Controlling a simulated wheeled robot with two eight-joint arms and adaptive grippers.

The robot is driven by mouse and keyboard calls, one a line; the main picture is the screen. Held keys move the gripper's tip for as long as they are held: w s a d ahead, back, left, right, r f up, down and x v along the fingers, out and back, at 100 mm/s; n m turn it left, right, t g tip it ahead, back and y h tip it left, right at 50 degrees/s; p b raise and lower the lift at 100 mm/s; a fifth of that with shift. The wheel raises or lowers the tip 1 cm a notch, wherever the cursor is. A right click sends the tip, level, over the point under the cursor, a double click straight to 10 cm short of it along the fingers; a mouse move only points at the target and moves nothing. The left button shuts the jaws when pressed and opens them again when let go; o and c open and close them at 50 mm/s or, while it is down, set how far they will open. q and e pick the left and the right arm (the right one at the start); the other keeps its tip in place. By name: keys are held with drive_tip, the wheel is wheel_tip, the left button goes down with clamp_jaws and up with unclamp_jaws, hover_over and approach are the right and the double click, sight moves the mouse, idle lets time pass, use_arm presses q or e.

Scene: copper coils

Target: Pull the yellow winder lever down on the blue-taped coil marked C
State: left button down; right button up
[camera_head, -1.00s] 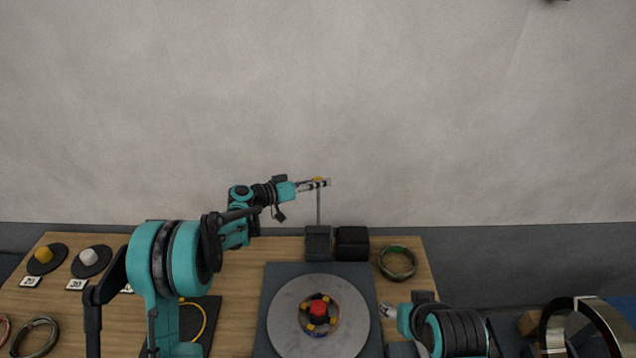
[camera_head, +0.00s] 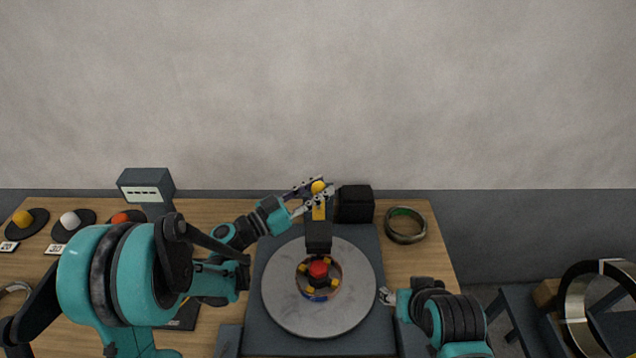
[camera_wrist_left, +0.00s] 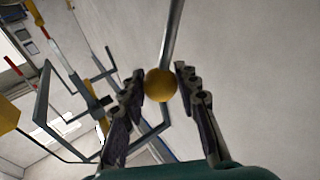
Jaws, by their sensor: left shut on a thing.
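The winder lever's yellow ball knob (camera_head: 318,187) stands at the back of the winder in the head view, with a yellow part of the lever (camera_head: 319,209) below it. My left gripper (camera_head: 319,188) is shut on this knob. In the left wrist view the knob (camera_wrist_left: 160,85) sits between my two fingers on a grey rod (camera_wrist_left: 172,40). A coil with blue tape (camera_head: 318,297) lies around the red-capped hub (camera_head: 318,269) on the grey round plate (camera_head: 285,305). No letter C is readable. My right gripper (camera_head: 386,296) is beside the plate; its opening is unclear.
A green-taped coil (camera_head: 405,225) lies on the wooden table right of a black block (camera_head: 355,204). Yellow, white and orange knobs on black discs (camera_head: 40,216) stand at the left. A grey box (camera_head: 147,186) is behind them. My left arm hides much of the left table.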

use_arm(q)
drive_tip(key=shift+s+f+b, duration=0.4)
drive_tip(key=shift+s+f, duration=0.15)
drive_tip(key=shift+f, duration=0.15)
drive_tip(key=c, duration=1.1)
unclamp_jaws()
drive_tip(key=v, duration=1.2)
